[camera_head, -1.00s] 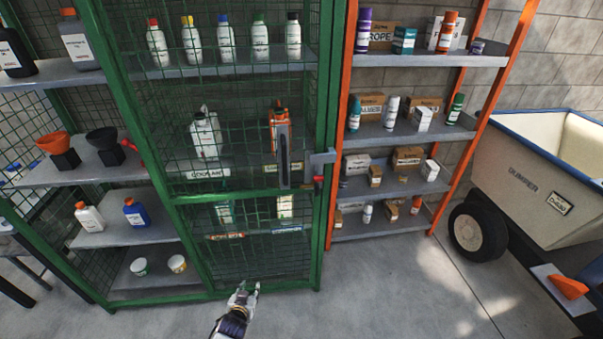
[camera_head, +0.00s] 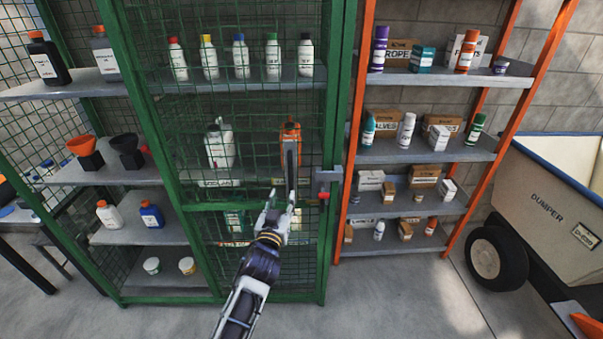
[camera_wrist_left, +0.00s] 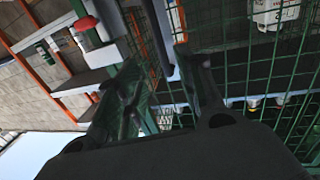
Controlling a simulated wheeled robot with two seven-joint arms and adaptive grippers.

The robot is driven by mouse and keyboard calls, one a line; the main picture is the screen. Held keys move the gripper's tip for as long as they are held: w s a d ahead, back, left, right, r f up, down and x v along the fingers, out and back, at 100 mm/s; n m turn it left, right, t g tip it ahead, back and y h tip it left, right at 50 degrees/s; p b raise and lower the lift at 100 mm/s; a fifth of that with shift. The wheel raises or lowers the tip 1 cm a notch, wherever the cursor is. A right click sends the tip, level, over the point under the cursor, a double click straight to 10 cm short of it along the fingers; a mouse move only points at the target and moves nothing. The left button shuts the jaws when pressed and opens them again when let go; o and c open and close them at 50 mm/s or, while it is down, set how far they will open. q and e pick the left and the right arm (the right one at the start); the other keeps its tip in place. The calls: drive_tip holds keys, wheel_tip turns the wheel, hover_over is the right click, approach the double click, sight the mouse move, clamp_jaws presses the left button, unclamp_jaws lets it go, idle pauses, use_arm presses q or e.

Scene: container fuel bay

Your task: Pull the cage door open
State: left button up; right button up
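The cage door (camera_head: 250,204) is a green-framed wire mesh panel in the middle of the head view, and it looks shut. Its upright grey handle (camera_head: 291,165) is on the door's right side, with a grey latch with a red part (camera_head: 327,184) to the right on the frame. My left gripper (camera_head: 282,193) is open in front of the door, just below the handle. In the left wrist view the two fingers (camera_wrist_left: 160,68) are spread, with the grey handle bar (camera_wrist_left: 160,35) ahead between their tips. I cannot tell whether they touch it. My right gripper is not in view.
Behind the mesh are shelves with several bottles (camera_head: 239,57). An orange-framed shelf rack (camera_head: 430,152) stands right of the cage, and a dumper (camera_head: 550,205) further right. The floor (camera_head: 390,300) in front is clear.

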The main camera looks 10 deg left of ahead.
use_arm(q)
drive_tip(key=shift+a+r, duration=0.1)
drive_tip(key=shift+r, duration=0.05)
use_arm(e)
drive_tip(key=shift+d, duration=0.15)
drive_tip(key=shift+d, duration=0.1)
use_arm(q)
drive_tip(key=shift+w, duration=0.15)
drive_tip(key=p, duration=0.1)
approach(290, 175)
drive_tip(key=shift+w, duration=1.2)
drive_tip(key=shift+w+a, duration=0.1)
drive_tip(key=shift+w, duration=0.75)
drive_tip(key=shift+w+a, duration=0.15)
drive_tip(key=shift+w, duration=0.7)
drive_tip(key=shift+w+a+p, duration=0.15)
drive_tip(key=shift+w+p, duration=0.35)
drive_tip(key=shift+w, duration=1.25)
drive_tip(key=shift+w+a, duration=0.1)
drive_tip(key=shift+w, duration=0.7)
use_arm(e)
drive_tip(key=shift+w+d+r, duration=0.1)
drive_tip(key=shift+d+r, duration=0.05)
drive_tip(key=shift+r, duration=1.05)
